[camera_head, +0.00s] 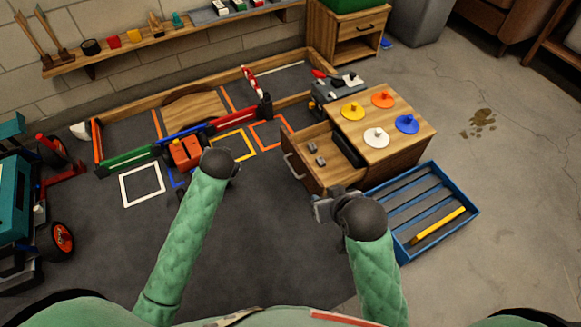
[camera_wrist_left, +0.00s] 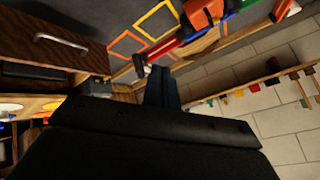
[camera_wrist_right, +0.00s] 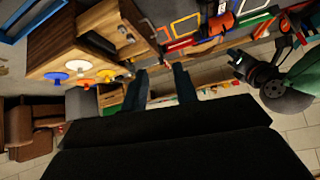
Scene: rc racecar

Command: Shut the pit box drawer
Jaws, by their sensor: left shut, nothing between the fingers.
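The pit box (camera_head: 390,125) is a wooden cabinet with coloured discs on top. Its drawer (camera_head: 310,172) stands open toward the left, with a metal handle (camera_head: 291,167) on its front. Small grey pieces and a dark item lie in the drawer. The drawer front also shows in the left wrist view (camera_wrist_left: 85,55), at upper left. My left gripper (camera_head: 236,171) is shut and empty, left of the drawer front and apart from it, beside the orange car. My right gripper (camera_head: 322,208) is open and empty, just on the near side of the drawer; contact cannot be told.
The orange car (camera_head: 186,152) and coloured barriers are at left. Dark floor is clear between my arms.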

